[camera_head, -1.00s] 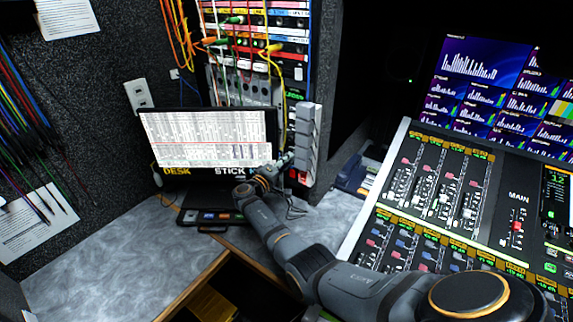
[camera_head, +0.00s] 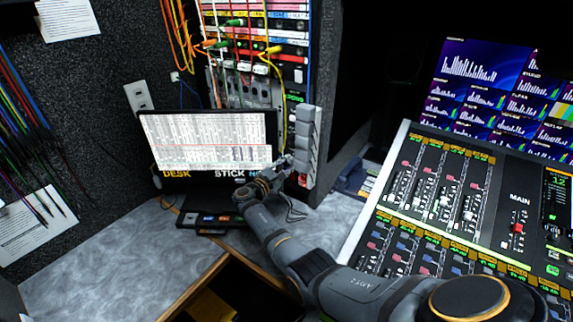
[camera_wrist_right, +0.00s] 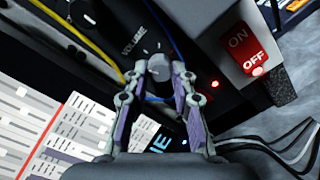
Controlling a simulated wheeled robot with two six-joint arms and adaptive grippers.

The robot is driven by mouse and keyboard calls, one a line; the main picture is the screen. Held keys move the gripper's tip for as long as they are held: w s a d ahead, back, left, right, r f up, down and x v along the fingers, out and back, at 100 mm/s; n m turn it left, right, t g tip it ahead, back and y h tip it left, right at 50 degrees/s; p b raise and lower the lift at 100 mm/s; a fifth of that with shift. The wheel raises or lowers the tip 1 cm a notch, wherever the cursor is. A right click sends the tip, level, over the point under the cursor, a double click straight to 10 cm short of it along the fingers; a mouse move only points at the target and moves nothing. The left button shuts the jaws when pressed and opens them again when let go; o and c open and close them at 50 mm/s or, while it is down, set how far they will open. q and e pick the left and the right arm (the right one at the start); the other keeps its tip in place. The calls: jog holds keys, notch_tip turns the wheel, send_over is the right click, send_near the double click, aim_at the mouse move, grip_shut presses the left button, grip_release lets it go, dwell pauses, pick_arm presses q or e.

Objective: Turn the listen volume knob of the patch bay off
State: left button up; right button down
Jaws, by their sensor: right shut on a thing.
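The grey round volume knob (camera_wrist_right: 158,64) sits on the dark panel of the patch bay (camera_head: 265,95), with the word "VOLUME" beside it in the right wrist view. My right gripper (camera_head: 284,163) reaches the lower right part of the rack in the head view. In the right wrist view the fingertips of the right gripper (camera_wrist_right: 159,70) lie on either side of the knob, shut on it. The knob's exact pointer angle is hard to read. The knob is too small to make out in the head view. My left gripper is not in view.
A red ON/OFF switch (camera_wrist_right: 246,50) is close to the right finger. A monitor (camera_head: 207,139) stands left of my gripper. Yellow and blue cables (camera_wrist_right: 172,30) hang close to the knob. A mixing desk (camera_head: 430,200) is at the right. The grey worktop (camera_head: 130,265) has free room.

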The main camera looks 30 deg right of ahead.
jog(key=n+p, duration=0.1)
jog(key=n, duration=0.3)
jog(key=shift+n, duration=0.4)
jog(key=n+p, duration=0.1)
jog(key=n, duration=0.2)
jog(key=shift+s+n, duration=0.1)
jog(key=shift+n, duration=0.2)
jog(key=n+p, duration=0.1)
jog(key=n, duration=0.3)
jog(key=n+p, duration=0.1)
jog(key=n, duration=0.3)
jog(key=n+p, duration=0.1)
jog(key=n, duration=0.2)
jog(key=shift+s+n, duration=0.1)
jog(key=shift+n, duration=0.3)
jog(key=n, duration=0.3)
jog(key=shift+n+p, duration=0.3)
jog(key=shift+p, duration=0.05)
jog(key=n, duration=0.3)
jog(key=shift+n, duration=2)
